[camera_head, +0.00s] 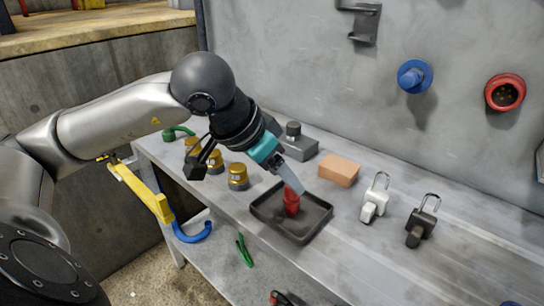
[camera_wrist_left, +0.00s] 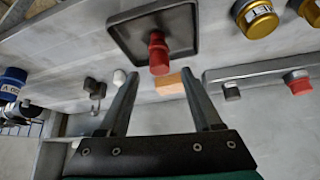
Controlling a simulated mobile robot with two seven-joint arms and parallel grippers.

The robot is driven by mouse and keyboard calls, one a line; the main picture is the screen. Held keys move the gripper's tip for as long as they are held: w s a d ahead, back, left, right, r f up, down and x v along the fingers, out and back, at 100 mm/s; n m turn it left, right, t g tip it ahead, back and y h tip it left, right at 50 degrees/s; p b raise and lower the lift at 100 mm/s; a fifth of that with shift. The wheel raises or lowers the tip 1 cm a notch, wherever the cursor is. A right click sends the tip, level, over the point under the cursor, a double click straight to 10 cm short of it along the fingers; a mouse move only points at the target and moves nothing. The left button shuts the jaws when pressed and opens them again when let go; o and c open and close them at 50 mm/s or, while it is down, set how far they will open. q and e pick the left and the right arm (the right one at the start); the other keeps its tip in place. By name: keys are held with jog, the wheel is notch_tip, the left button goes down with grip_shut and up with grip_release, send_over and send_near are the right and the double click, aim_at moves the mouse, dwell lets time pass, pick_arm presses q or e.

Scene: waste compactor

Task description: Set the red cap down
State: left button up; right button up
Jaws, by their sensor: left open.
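The red cap (camera_head: 291,201) is in the black tray (camera_head: 262,215) on the grey bench, and it appears to stand upright there. My left gripper (camera_head: 290,180) is just above the cap, and its fingers hide part of the cap's top in the head view. In the left wrist view, the fingers (camera_wrist_left: 158,74) are spread apart, with the red cap (camera_wrist_left: 158,50) beyond their tips and the tray (camera_wrist_left: 195,22) behind it. No contact between fingers and cap can be made out. My right gripper is not in view.
Several yellow-topped caps (camera_head: 238,176) stand left of the tray. A grey block with a dark knob (camera_head: 294,145), an orange block (camera_head: 338,170) and two padlocks (camera_head: 375,198) are behind and right. Blue (camera_head: 414,76) and red (camera_head: 505,92) sockets project from the wall.

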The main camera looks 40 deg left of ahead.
pick_arm(q)
jog(key=shift+v, duration=2.1)
